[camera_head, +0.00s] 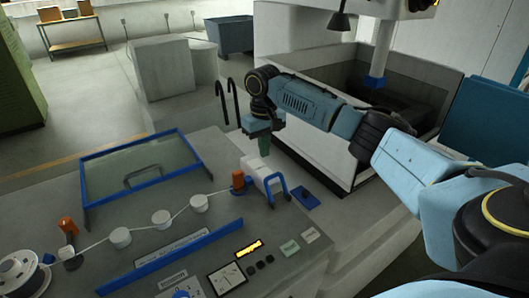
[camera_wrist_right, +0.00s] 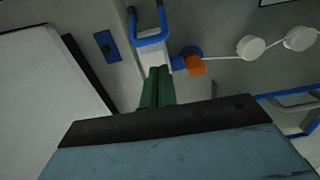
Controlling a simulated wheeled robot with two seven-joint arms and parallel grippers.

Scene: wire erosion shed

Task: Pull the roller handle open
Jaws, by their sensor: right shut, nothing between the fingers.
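A white block (camera_head: 257,171) with a blue U-shaped handle (camera_head: 277,184) sits on the grey machine panel. In the right wrist view the block (camera_wrist_right: 153,57) lies just beyond the fingertips, with the blue handle (camera_wrist_right: 148,40) farther up. My right gripper (camera_head: 265,152) points down at the end of the block away from the handle; its green fingers (camera_wrist_right: 157,75) are shut with nothing between them. I cannot tell whether the fingertips touch the block. My left gripper is not in view.
An orange knob (camera_head: 238,179) stands beside the block. A wire runs from it past white rollers (camera_head: 162,217) to a spool (camera_head: 20,270). A blue-framed lid (camera_head: 140,168) lies behind. A small blue plate (camera_head: 306,200) is right of the handle.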

